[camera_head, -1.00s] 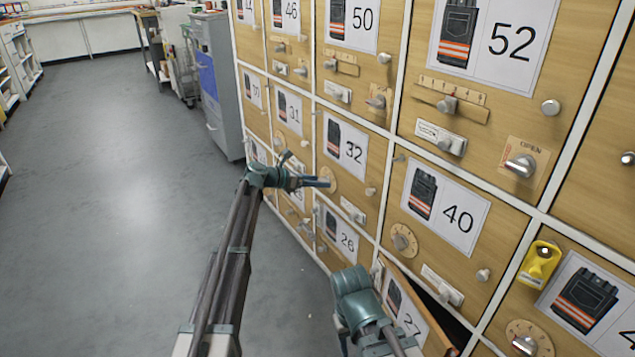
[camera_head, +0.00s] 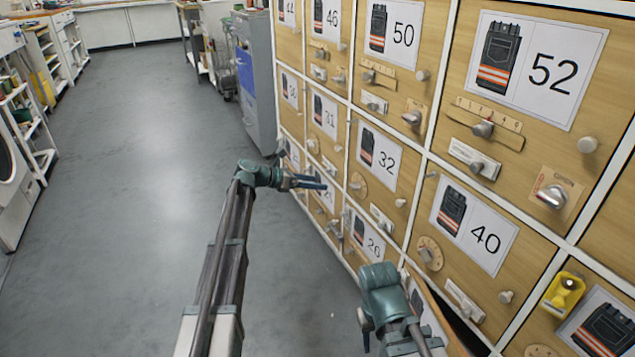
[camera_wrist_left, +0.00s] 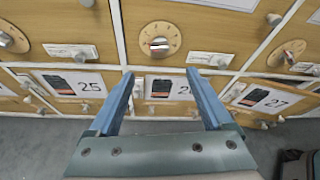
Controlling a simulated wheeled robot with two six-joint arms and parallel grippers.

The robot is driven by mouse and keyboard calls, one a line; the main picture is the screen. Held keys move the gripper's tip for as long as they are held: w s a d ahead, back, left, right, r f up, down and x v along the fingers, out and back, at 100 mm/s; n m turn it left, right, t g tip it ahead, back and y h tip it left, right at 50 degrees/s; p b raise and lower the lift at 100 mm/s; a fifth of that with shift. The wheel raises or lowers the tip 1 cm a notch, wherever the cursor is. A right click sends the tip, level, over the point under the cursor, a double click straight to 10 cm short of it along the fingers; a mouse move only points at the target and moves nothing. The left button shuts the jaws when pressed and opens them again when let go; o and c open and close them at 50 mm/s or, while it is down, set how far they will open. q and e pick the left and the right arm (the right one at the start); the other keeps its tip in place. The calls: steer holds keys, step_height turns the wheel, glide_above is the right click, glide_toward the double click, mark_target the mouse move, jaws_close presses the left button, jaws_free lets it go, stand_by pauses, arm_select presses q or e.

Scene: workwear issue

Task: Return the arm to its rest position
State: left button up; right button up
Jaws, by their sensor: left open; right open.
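My left gripper (camera_head: 312,183) is held out in front of the lower lockers in the head view, its jaws open. In the left wrist view its two blue fingers (camera_wrist_left: 160,85) stand wide apart with nothing between them. Behind them are the door labelled 26 and a round dial (camera_wrist_left: 160,40). Whether the fingertips touch a door cannot be told. My right gripper (camera_head: 383,290) shows at the bottom of the head view as a teal wrist in front of locker 27. Its fingers are hidden, and I see nothing held.
The locker wall (camera_head: 480,225) with knobs and dials fills the right side. The door of locker 27 (camera_head: 432,312) stands ajar beside my right wrist. A yellow device (camera_head: 563,294) hangs at lower right. A grey cabinet (camera_head: 257,85) stands beyond. The floor (camera_head: 140,210) at left is clear.

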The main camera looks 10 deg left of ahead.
arm_select(q)
steer(key=s+d+f+m+g+y+p, duration=0.25)
steer(key=s+d+m, duration=0.45)
steer(key=s, duration=0.4)
steer(key=s+d+f+m+g+y+p, duration=0.2)
steer(key=s+d+m+g+y+p, duration=0.1)
steer(key=s+d+m, duration=0.65)
steer(key=s+a+r+m+g+y+p, duration=0.1)
steer(key=s+a+m+y+p, duration=0.25)
steer(key=s+m, duration=0.55)
steer(key=s+a+r+m+g+y+p, duration=0.1)
steer(key=s+a+m+y+p, duration=0.25)
steer(key=s, duration=0.95)
step_height(320, 180, up, 38)
steer(key=m+p, duration=0.1)
steer(key=p, duration=3.5)
steer(key=shift+w+d+f, duration=0.2)
steer(key=shift+d, duration=0.2)
